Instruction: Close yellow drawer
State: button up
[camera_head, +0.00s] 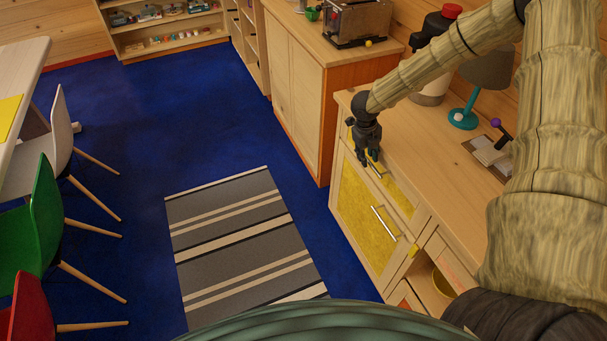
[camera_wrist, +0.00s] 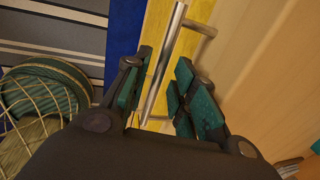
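The yellow drawer (camera_head: 401,196) is the top front of the light wood cabinet on the right, just under its top. From this angle I cannot tell how far it stands out. My gripper (camera_head: 367,161) points down at the drawer's front, by its far part, and partly hides its handle. In the wrist view a metal bar handle (camera_wrist: 165,60) runs between the two fingers of my gripper (camera_wrist: 164,68), with the yellow front (camera_wrist: 155,22) behind it. The fingers are apart, with gaps showing beside the bar.
Below the drawer is a yellow door (camera_head: 362,216) with its own bar handle. A striped rug (camera_head: 240,240) lies on open blue floor; chairs (camera_head: 40,225) stand at left.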

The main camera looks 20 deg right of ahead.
jog(key=s+a+b, duration=0.1)
jog(key=a+b, duration=0.7)
jog(key=a, duration=2.1)
jog(key=shift+a, duration=0.4)
jog(key=shift+c, duration=0.5)
